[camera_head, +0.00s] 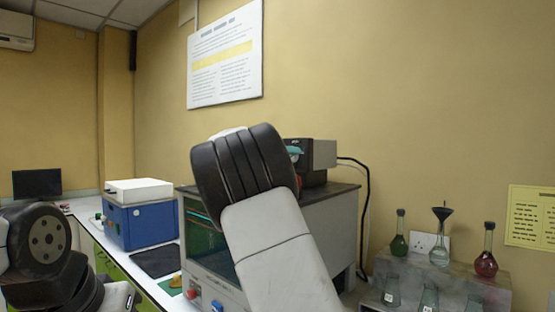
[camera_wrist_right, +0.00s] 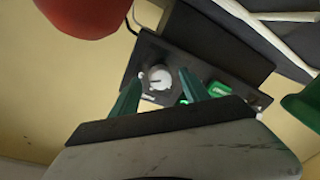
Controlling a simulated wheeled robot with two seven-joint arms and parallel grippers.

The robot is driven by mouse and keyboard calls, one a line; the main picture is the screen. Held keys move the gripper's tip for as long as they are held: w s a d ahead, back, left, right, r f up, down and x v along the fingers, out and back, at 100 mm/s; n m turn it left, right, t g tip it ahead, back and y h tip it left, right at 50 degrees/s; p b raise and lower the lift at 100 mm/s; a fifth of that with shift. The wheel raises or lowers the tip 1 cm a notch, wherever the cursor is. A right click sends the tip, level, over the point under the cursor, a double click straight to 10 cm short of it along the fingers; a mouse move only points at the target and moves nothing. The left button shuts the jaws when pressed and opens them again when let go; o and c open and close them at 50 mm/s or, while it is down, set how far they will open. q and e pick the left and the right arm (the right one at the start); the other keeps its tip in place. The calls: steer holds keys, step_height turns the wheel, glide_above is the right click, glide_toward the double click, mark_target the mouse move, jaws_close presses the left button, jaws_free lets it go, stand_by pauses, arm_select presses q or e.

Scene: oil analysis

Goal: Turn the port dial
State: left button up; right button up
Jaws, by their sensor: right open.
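The port dial (camera_wrist_right: 160,78) is a round white knob on a dark panel (camera_wrist_right: 146,52) in the right wrist view. My right gripper (camera_wrist_right: 159,75) is open, with one teal finger on each side of the dial. I cannot tell whether the fingers touch it.
A green button (camera_wrist_right: 220,88) and a small lit green spot (camera_wrist_right: 184,101) are near the dial. A large red object (camera_wrist_right: 85,12) is at the upper left. A blue box (camera_head: 145,222) stands left of the cabinet; glass flasks (camera_head: 439,250) stand to its right.

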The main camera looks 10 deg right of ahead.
steer(key=shift+w+d, duration=0.35)
jaws_close()
steer(key=shift+n, duration=0.4)
steer(key=n+g, duration=0.1)
steer(key=n, duration=0.9)
steer(key=n+g, duration=0.1)
steer(key=n, duration=1)
steer(key=shift+w+a+h, duration=0.15)
steer(key=shift+h, duration=0.25)
steer(key=shift+n, duration=0.4)
